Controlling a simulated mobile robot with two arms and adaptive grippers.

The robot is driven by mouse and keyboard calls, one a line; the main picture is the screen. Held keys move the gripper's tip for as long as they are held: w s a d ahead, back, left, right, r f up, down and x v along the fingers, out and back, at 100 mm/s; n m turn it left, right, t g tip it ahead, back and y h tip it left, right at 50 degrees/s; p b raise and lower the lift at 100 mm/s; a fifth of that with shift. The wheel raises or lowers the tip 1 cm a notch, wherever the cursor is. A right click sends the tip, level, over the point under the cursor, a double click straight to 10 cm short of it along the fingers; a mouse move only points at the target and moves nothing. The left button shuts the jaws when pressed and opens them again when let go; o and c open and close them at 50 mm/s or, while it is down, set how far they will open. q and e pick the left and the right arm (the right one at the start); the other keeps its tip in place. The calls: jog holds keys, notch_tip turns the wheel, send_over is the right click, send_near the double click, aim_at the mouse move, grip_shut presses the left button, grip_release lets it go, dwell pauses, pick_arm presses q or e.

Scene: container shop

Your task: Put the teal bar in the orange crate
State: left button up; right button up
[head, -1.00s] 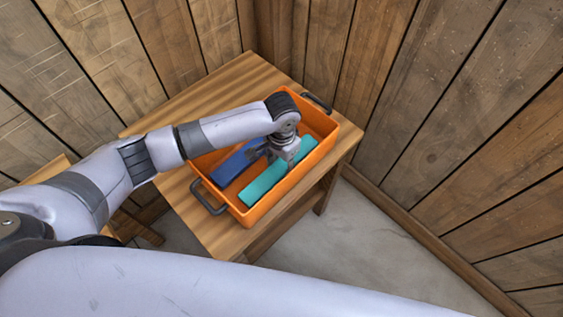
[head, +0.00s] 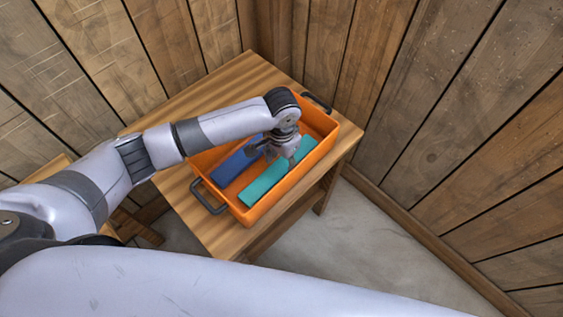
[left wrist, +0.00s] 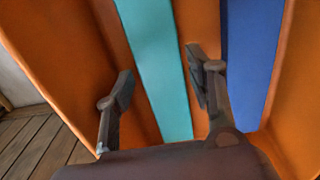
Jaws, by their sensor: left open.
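The teal bar (head: 264,187) lies inside the orange crate (head: 262,213), along its near right wall. It also shows in the left wrist view (left wrist: 162,75), running between my two fingers and apart from them. My left gripper (head: 281,158) is open over the crate, with its fingers on either side of the teal bar in the left wrist view (left wrist: 160,90). The orange crate walls also show in the left wrist view (left wrist: 48,62). My right gripper is not in view.
A blue bar (head: 232,165) lies in the crate beside the teal one. The crate has dark handles (head: 208,200) at its ends and stands on a wooden table (head: 180,113). Wooden plank walls (head: 440,110) close in behind and to the right.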

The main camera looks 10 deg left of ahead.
aim_at(281, 166)
pick_arm(q)
notch_tip(281, 166, up, 11)
jog(key=shift+f, duration=0.2)
dwell(0.6)
